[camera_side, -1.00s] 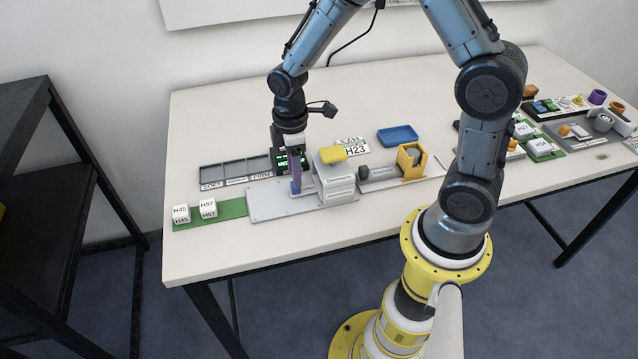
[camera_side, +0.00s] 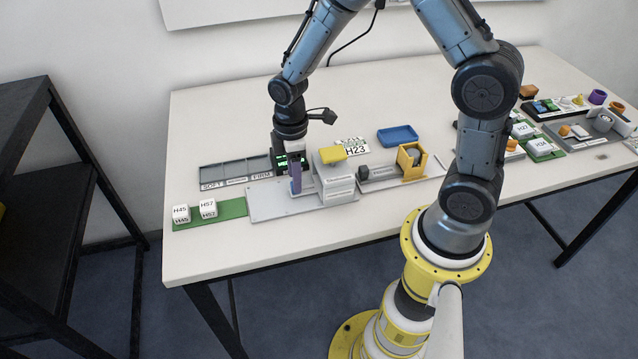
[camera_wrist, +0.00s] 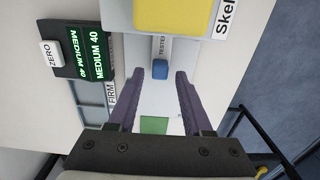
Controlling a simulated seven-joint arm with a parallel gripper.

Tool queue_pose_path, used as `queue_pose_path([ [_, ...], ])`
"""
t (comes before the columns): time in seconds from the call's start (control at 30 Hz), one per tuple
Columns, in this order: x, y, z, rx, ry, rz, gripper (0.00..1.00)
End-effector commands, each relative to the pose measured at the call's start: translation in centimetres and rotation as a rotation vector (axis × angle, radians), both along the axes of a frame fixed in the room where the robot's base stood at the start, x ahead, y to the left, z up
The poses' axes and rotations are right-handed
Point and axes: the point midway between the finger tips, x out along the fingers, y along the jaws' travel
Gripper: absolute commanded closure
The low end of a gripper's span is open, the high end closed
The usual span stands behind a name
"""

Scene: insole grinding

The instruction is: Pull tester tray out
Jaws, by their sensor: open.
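The tester (camera_side: 337,186) is a grey-white block with a yellow pad (camera_side: 333,154) on top, standing on a light grey plate. In the wrist view the tester tray (camera_wrist: 161,47) is a narrow grey strip marked "TESTER", with a blue knob (camera_wrist: 160,69) at its near end. My gripper (camera_side: 295,190) is low at the tester's left side. In the wrist view my gripper's (camera_wrist: 158,74) two purple fingers are apart, one on each side of the knob, with visible gaps. The fingers hide the knob in the side view.
A display (camera_wrist: 98,66) reading "MEDIUM 40" stands close behind my gripper. A grey sorting tray (camera_side: 236,173) lies at the back left. The grey plate (camera_side: 270,205) is bare left of the tester. A green mat (camera_side: 227,210) holds white cubes marked H45 and H57.

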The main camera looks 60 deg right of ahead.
Motion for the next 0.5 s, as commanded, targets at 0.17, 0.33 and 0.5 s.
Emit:
queue_pose_path([
  [0.17, 0.0, 0.0, -0.4, 0.0, 0.0, 0.0, 0.5],
  [0.33, 0.0, 0.0, -0.8, 0.0, 0.0, 0.0, 0.5],
  [0.5, 0.0, 0.0, -1.2, 0.0, 0.0, 0.0, 0.5],
])
